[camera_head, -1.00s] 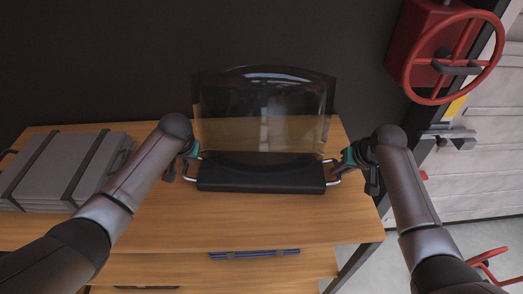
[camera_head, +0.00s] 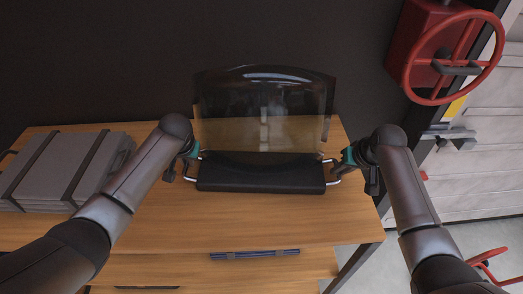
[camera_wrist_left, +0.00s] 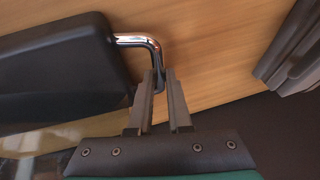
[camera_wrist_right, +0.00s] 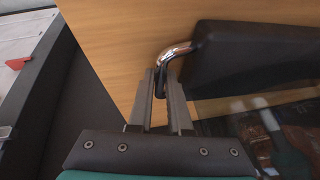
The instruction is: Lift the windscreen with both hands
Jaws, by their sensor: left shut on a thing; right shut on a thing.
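The windscreen (camera_head: 264,115) is a clear, slightly tinted panel with a dark top edge and a thick black base (camera_head: 260,177). It stands upright at the wooden bench. A chrome handle sticks out at each end of the base. My left gripper (camera_head: 190,160) is shut on the left handle, which shows between its fingers in the left wrist view (camera_wrist_left: 157,62). My right gripper (camera_head: 342,163) is shut on the right handle, which shows between its fingers in the right wrist view (camera_wrist_right: 167,62). I cannot tell whether the base touches the bench top.
A grey case (camera_head: 65,170) with dark straps lies on the bench (camera_head: 200,225) at the left. A dark wall is behind. A red valve wheel (camera_head: 455,58) is at the upper right. The bench front is clear, with a blue item (camera_head: 255,254) on a shelf below.

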